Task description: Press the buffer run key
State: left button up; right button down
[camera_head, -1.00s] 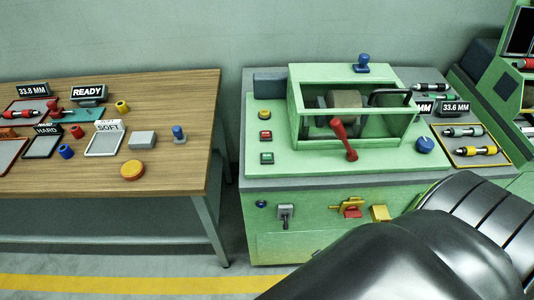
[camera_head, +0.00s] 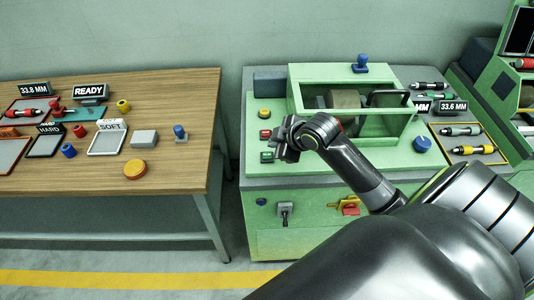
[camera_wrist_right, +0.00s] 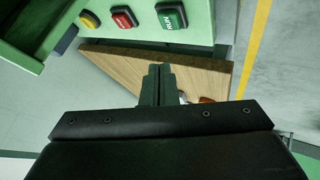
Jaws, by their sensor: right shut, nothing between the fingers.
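The green run key (camera_head: 267,157) is the lowest of three keys at the left of the green buffer machine's top. In the right wrist view the green key (camera_wrist_right: 171,18) carries a white label that looks like RUN. My right gripper (camera_head: 284,143) is just right of the key in the head view, with its fingers shut and empty. In the right wrist view the shut fingers (camera_wrist_right: 158,82) show below the key in the picture, apart from it. My left gripper is not in view.
A red key (camera_head: 265,134) and a yellow button (camera_head: 264,113) sit behind the green key. The green guard frame (camera_head: 296,92) around the buffing wheel stands close to my right gripper. A wooden table (camera_head: 190,110) with trays and a yellow button is left, across a gap.

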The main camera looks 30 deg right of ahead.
aim_at(270, 157)
jog(key=shift+n+t, duration=0.3)
jog(key=shift+n, duration=0.3)
jog(key=w+r, duration=0.3)
jog(key=shift+w+d, duration=0.15)
jog(key=shift+d, duration=0.15)
jog(key=shift+f, duration=0.15)
notch_tip(270, 157, down, 8)
jog(key=b, duration=0.8)
jog(key=shift+f, duration=0.3)
dwell(0.8)
jog(key=shift+f, duration=0.4)
